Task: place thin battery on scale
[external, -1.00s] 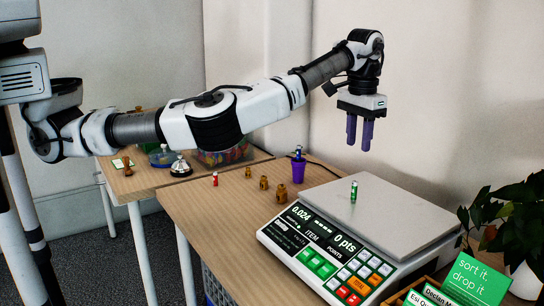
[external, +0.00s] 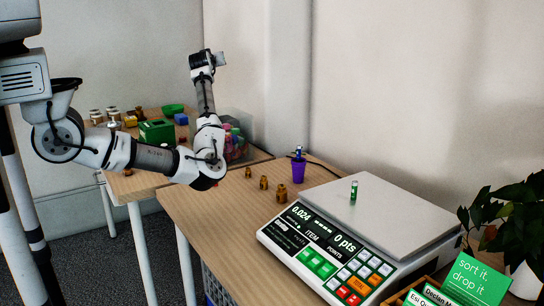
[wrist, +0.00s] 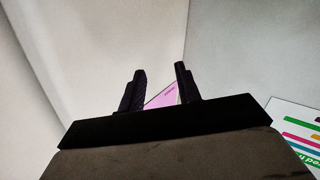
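A thin green battery (external: 353,190) stands upright on the silver plate of the scale (external: 400,215). The scale's display reads 0.024 and 0 pts. My gripper (wrist: 160,88) is raised at the back left in the external view, well away from the scale. Nothing is seen held.
A purple cup (external: 298,171) with a battery-like item and several small brass weights (external: 281,193) stand left of the scale. A plant (external: 510,215) and green sign (external: 478,277) are at the right. A clear bin (external: 240,147) and green box (external: 157,132) are behind my arm.

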